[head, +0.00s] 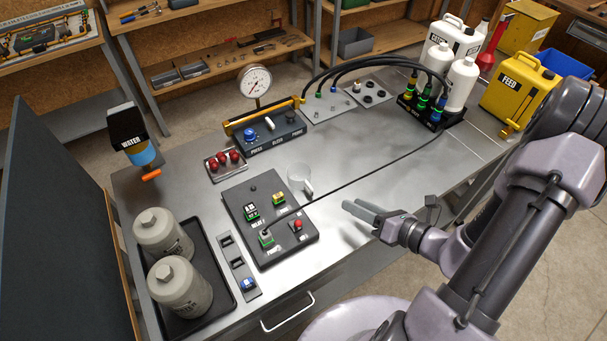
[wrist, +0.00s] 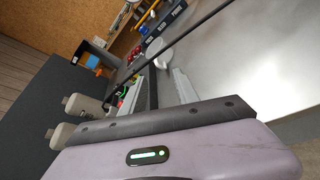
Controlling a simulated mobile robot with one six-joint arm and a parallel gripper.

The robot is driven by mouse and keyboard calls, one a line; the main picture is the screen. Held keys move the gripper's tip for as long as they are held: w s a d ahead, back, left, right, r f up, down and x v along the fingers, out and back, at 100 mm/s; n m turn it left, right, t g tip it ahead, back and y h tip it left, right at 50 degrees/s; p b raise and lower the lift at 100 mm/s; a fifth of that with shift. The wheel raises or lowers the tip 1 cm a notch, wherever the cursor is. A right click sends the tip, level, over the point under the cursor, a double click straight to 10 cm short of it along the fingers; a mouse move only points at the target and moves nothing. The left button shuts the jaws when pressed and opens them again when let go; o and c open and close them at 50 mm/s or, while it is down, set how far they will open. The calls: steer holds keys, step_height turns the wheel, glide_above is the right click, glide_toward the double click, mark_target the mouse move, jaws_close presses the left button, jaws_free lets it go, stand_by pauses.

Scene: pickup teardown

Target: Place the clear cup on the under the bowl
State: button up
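A small clear cup (head: 299,178) stands on the steel bench, just beyond the right rear corner of the black control panel. A pale handle or lip shows on its right side. In the wrist view a whitish round shape (wrist: 158,52), probably this cup, lies beyond my finger. My gripper (head: 360,209) is over the bench to the right of the panel, apart from the cup and with nothing visible held.
A black control panel (head: 268,220) with buttons has a dark cable running across the bench. Two grey bottles sit in a black tray (head: 222,262).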

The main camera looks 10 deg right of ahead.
mark_target(303, 182)
steer(key=b+x, duration=0.1)
steer(key=x, duration=0.4)
steer(key=b+x, duration=0.1)
steer(key=x, duration=0.4)
steer(key=b+x, duration=0.1)
steer(key=x, duration=0.4)
steer(key=shift+s+a+r, duration=0.1)
steer(key=shift+a+r, duration=0.15)
steer(key=shift+a, duration=0.05)
steer(key=shift+s+d, duration=0.1)
jaws_close()
